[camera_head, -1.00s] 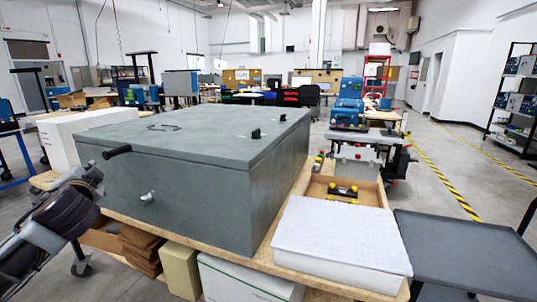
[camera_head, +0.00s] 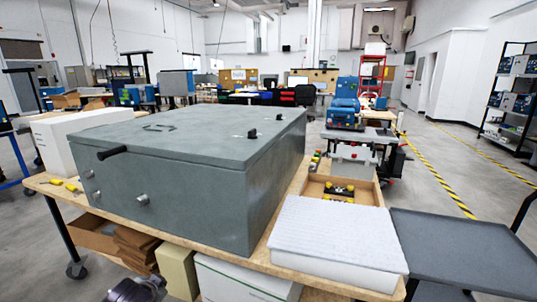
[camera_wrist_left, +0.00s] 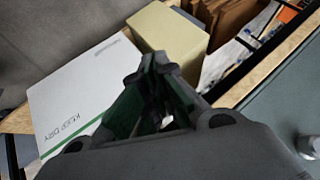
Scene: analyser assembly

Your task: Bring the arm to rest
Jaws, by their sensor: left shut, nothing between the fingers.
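My left arm shows only as a dark piece (camera_head: 137,290) at the bottom edge of the head view, low in front of the workbench. My left gripper (camera_wrist_left: 158,65) fills the lower middle of the left wrist view. Its fingers are shut with nothing held. Behind it are the white KEEP DRY box (camera_wrist_left: 80,92) and a beige box (camera_wrist_left: 168,38). I cannot tell the exact gap between them and the fingers. My right gripper is in neither view.
A large grey enclosure (camera_head: 200,185) with a black handle (camera_head: 111,152) stands on the wooden bench. A white foam-like block (camera_head: 335,232) and a wooden tray (camera_head: 368,185) lie right of it. A dark tray (camera_head: 455,250) is at the far right. Cardboard (camera_head: 135,245) sits below the bench.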

